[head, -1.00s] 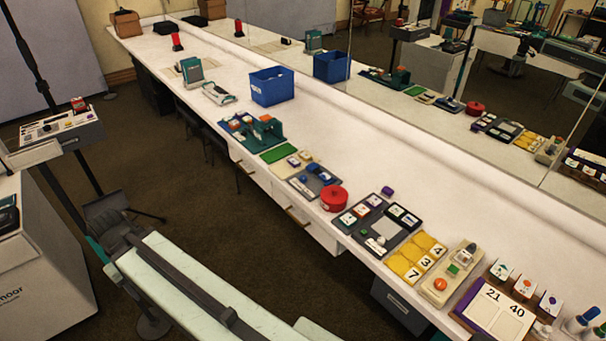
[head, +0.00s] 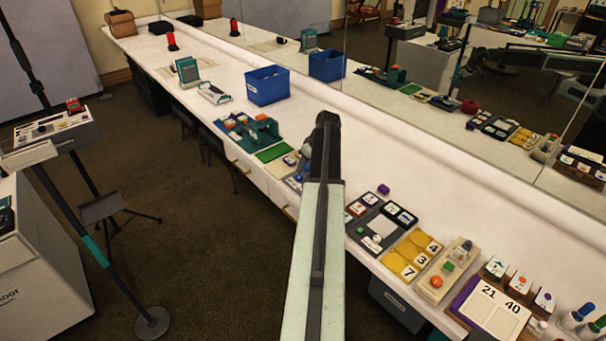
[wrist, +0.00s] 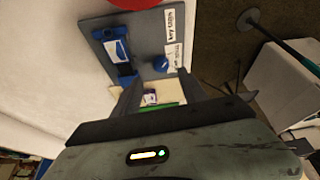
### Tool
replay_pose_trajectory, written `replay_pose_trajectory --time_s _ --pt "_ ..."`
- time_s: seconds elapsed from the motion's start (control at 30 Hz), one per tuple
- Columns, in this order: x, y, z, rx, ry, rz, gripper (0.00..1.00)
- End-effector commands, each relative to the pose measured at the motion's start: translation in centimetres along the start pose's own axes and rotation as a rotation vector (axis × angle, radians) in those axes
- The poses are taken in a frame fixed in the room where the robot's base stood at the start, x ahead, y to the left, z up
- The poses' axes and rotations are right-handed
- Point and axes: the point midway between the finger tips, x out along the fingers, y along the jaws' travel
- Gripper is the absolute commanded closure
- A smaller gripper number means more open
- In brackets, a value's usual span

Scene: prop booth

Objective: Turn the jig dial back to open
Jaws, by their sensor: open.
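The jig is a grey board (wrist: 150,28) in the wrist view, with a blue clamp-like block (wrist: 115,50) on its left. A small round blue knob (wrist: 161,64), which looks like the dial, sits near the board's lower edge. Its setting is too small to read. White labels (wrist: 174,55) with dark lettering lie along the right side. My gripper (wrist: 162,80) is open, its two fingers apart below the knob in the picture, with no visible contact.
A red round thing (wrist: 130,3) lies past the board. A cream tray with a green mat (wrist: 164,106) shows between the fingers. The head view has a teal fixture (head: 248,130), a blue bin (head: 267,85) and yellow number tiles (head: 410,256) along the bench, with a mirror behind.

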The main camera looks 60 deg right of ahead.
Motion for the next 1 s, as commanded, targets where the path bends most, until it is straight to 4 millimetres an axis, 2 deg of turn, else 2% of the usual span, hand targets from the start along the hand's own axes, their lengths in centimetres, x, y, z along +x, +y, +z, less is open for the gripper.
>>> replay_pose_trajectory --time_s 0.17,0.5,0.6,0.83,0.87,1.0 --pt "1.6 0.0 0.1 0.0 -0.001 0.0 0.5" --pt "7.5 -0.1 0.2 0.001 -0.001 0.0 0.5" --pt "8.1 -0.1 0.1 0.001 -0.001 0.0 0.5" --pt "7.8 -0.1 0.0 0.002 -0.001 0.0 0.5" --pt "7.8 -0.1 0.0 0.002 -0.001 0.0 0.55" --pt "7.8 -0.1 0.0 0.002 -0.001 0.0 0.94"
